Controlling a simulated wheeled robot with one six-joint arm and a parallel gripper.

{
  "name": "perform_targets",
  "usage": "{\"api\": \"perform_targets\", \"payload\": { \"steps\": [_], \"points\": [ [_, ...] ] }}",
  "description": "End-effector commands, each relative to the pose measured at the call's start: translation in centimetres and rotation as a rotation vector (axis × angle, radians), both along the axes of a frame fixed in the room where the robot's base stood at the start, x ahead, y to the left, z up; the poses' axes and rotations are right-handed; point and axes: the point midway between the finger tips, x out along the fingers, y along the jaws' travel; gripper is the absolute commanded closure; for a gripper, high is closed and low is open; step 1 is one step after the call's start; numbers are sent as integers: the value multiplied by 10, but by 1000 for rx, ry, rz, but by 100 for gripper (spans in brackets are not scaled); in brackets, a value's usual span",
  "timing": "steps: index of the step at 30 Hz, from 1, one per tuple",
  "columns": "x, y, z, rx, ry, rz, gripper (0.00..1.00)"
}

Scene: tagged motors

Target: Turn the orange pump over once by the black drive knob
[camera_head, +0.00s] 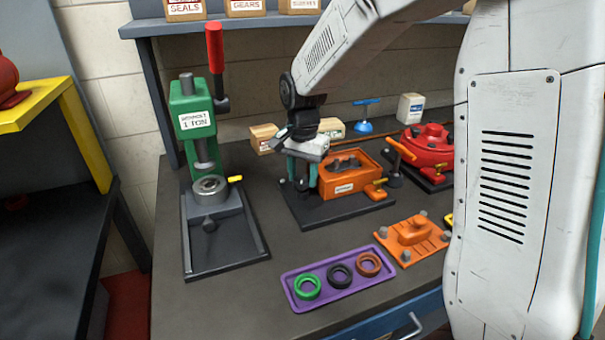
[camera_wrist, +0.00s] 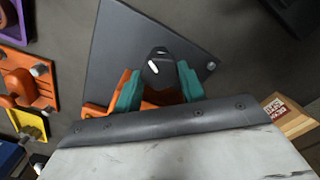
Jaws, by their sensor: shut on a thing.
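The orange pump (camera_head: 343,187) stands on a dark base plate (camera_head: 325,212) near the middle of the bench, with its top open and grey parts inside. My gripper (camera_head: 302,172) is at the pump's left end, its teal fingers pointing down. In the wrist view my gripper (camera_wrist: 160,88) has its two teal fingers on either side of the black drive knob (camera_wrist: 160,66), shut on it. The knob's far end shows beyond the fingertips. Part of the orange body (camera_wrist: 98,110) shows behind the fingers. In the head view the knob is mostly hidden by the fingers.
A green press (camera_head: 193,125) stands at left. In front lie a purple tray (camera_head: 318,297) with three rings and an orange plate (camera_head: 413,240) with grey bolts. A red pump (camera_head: 428,143) stands at right, beyond an orange lever (camera_head: 401,148). Small boxes (camera_head: 263,138) stand behind.

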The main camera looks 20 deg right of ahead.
Motion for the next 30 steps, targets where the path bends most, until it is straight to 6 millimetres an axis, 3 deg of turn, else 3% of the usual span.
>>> {"api": "perform_targets", "payload": {
  "steps": [18, 30],
  "points": [
    [1, 1, 0, 0, 0, 543, 83],
    [1, 1, 0, 0, 0, 721, 83]
  ]
}}
